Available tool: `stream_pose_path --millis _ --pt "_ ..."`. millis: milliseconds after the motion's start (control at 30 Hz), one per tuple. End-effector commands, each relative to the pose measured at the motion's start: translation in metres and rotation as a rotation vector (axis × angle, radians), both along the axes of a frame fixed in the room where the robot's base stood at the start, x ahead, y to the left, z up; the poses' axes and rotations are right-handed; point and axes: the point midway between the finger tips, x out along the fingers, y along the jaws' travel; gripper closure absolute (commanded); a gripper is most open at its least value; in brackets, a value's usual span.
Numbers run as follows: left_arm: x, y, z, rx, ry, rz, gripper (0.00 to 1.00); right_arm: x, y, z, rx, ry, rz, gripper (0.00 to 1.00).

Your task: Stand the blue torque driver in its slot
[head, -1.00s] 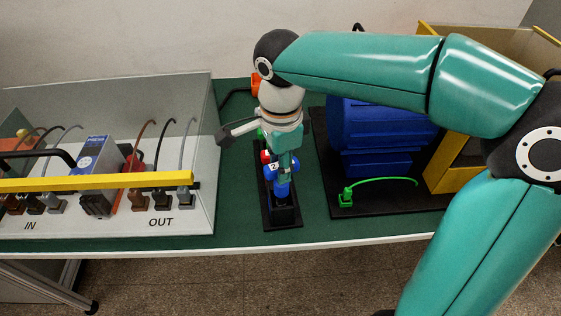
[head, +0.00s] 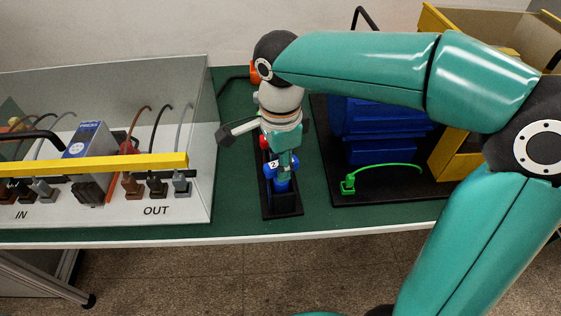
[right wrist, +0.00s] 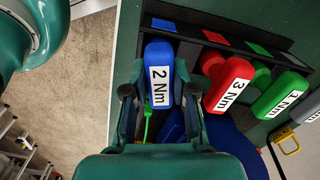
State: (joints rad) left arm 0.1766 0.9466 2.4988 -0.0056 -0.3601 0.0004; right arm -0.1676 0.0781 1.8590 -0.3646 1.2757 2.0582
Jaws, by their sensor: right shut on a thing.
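My right gripper (head: 283,168) is shut on the blue torque driver (head: 282,185), which is labelled 2 Nm. In the right wrist view the fingers (right wrist: 159,92) close on both sides of the blue driver's head (right wrist: 158,58). In the head view it is over the front part of the black rack (head: 284,209). In the right wrist view its head lies beside the rack's blue label (right wrist: 163,24). Its lower end is hidden, so I cannot tell whether it is in the slot. My left gripper is out of view.
A red 3 Nm driver (right wrist: 229,84) and a green 1 Nm driver (right wrist: 280,94) stand close beside the blue one. A clear-walled panel box (head: 120,212) is left of the rack. A blue motor (head: 375,130) and a green cable (head: 385,167) are to the right.

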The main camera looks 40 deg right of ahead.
Motion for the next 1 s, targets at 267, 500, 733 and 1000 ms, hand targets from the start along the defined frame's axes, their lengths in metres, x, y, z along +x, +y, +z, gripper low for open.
stream_pose_path --millis 267,500,733,1000 --pt "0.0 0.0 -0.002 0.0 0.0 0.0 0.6 0.0001 0.0 -0.0025 0.0 0.0 0.0 1.0" --pt "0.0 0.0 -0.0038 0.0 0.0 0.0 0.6 0.0 -0.0001 -0.0049 0.0 0.0 0.0 1.0" --pt "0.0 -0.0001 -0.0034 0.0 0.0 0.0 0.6 0.0 -0.0002 -0.0045 0.0 0.0 -0.001 0.45" --pt "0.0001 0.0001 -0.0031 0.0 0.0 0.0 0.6 -0.0003 -0.0008 -0.0041 0.0 0.0 -0.002 0.45"
